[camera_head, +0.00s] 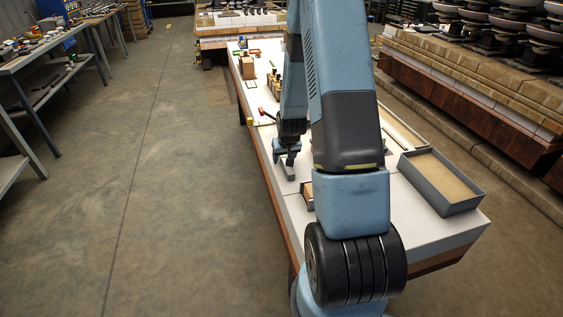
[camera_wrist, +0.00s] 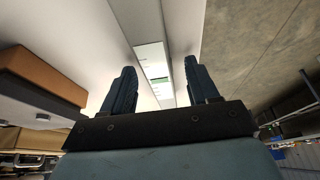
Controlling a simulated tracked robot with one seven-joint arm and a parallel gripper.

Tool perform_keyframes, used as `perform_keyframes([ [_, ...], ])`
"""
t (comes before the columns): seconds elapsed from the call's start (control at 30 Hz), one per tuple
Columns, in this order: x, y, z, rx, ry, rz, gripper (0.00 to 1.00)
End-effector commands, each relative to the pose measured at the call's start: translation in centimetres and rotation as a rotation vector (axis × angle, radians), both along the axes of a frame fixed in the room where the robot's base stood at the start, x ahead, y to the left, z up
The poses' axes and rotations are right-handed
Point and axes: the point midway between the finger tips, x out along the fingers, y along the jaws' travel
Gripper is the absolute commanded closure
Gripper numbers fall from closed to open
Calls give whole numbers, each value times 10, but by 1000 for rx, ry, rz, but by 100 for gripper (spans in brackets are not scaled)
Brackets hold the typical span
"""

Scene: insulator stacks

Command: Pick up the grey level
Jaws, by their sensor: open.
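The grey level (camera_wrist: 152,58) is a long narrow light-grey bar with a greenish vial window. In the wrist view it lies on the pale table top, running away between my fingers. My gripper (camera_wrist: 158,82) is open, with one dark finger on each side of the level. I cannot tell whether the fingers touch it. In the head view my gripper (camera_head: 287,157) is low over the table near its left edge. The level is hard to make out there, partly hidden by my gripper and arm.
The white-topped table (camera_head: 440,228) has a grey open-topped box (camera_head: 440,183) at its near right. Small items and a brown block (camera_head: 248,67) stand farther back. A brown box (camera_wrist: 40,72) is left of the level. Open floor (camera_head: 170,190) lies left of the table.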

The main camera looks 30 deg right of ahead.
Motion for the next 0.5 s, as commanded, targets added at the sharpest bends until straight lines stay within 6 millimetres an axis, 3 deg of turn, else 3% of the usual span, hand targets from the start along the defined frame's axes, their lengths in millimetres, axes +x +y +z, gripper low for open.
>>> perform_keyframes([
  [0.23, 0, 0, -1, 0, 0, 0, 41],
  [0.5, 0, 0, -1, 0, 0, 0, 67],
])
